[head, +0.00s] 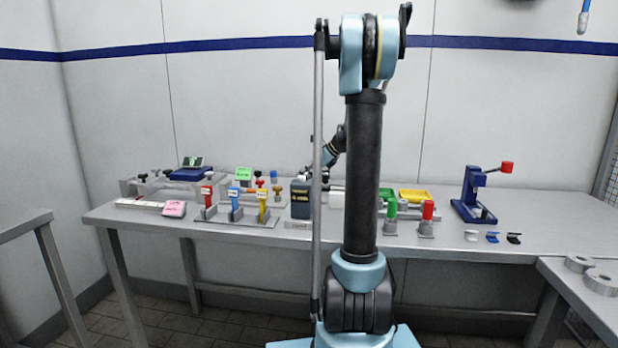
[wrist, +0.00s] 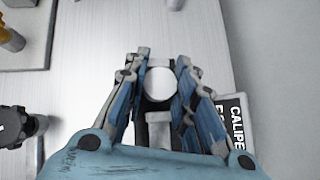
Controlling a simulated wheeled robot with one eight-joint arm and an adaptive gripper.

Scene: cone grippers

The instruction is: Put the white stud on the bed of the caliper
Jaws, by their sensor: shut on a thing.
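The white stud (wrist: 160,83) shows as a pale round end in the wrist view, between the fingers of my gripper (wrist: 161,66). My gripper is shut on it. A black-and-white sign (wrist: 236,122) with the letters "CALIPE" lies just right of the fingers, partly covered by them. A pale grey block (wrist: 158,128) shows between the fingers below the stud; I cannot tell whether it is part of the caliper. In the head view my arm hides the gripper and the stud, and I cannot make out the caliper bed.
The long table (head: 545,232) carries red, blue and yellow handles at left. A dark box (head: 300,199) stands near my arm. Green and red handled clamps (head: 427,212) and a yellow tray (head: 414,196) are to its right. A blue press (head: 474,195) stands further right.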

